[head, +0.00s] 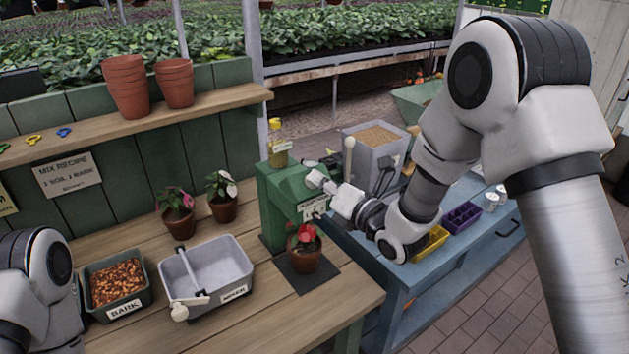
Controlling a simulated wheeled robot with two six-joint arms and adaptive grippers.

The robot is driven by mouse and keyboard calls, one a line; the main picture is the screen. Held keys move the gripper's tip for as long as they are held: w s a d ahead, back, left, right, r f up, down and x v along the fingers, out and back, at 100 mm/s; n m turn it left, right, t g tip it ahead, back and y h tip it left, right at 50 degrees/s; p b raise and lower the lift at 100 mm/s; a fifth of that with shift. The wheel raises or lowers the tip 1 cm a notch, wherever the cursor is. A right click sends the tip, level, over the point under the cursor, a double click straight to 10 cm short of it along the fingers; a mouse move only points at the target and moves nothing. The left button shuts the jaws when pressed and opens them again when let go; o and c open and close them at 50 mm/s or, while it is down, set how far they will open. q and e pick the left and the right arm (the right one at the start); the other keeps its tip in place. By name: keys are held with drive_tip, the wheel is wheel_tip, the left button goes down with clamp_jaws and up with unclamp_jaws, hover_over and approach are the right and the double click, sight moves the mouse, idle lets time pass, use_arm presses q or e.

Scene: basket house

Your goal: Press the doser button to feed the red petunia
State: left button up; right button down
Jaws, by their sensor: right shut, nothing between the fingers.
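The red petunia (304,254) stands upright in a terracotta pot on a dark mat at the front of the green doser (276,213). The doser is a green box with a bottle (277,145) of yellowish liquid on top and a white label on its front. My right gripper (317,181) is shut and empty, at the upper right of the doser, above the petunia. Its tips overlap the doser's front in the picture; I cannot tell whether they touch it. The button cannot be made out clearly near the fingertips. My left arm shows at the lower left, but its gripper is out of view.
A grey mixer tub (240,262) and a bark tray (140,268) stand on the wooden bench. Two other potted flowers (179,226) (222,208) stand behind them. A blue cabinet (400,270) with a grey bin (357,160) and coloured trays is on the right.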

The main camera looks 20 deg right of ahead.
drive_tip(key=shift+r, duration=0.1)
drive_tip(key=shift+s+d+r, duration=0.25)
drive_tip(key=shift+s+r, duration=0.4)
drive_tip(key=s+r, duration=0.1)
drive_tip(key=s+d+r+p, duration=0.1)
drive_tip(key=s+r, duration=0.1)
drive_tip(key=shift+s+d+r, duration=0.1)
drive_tip(key=shift+s+r, duration=0.05)
drive_tip(key=shift+r, duration=0.1)
idle(0.4)
idle(1.7)
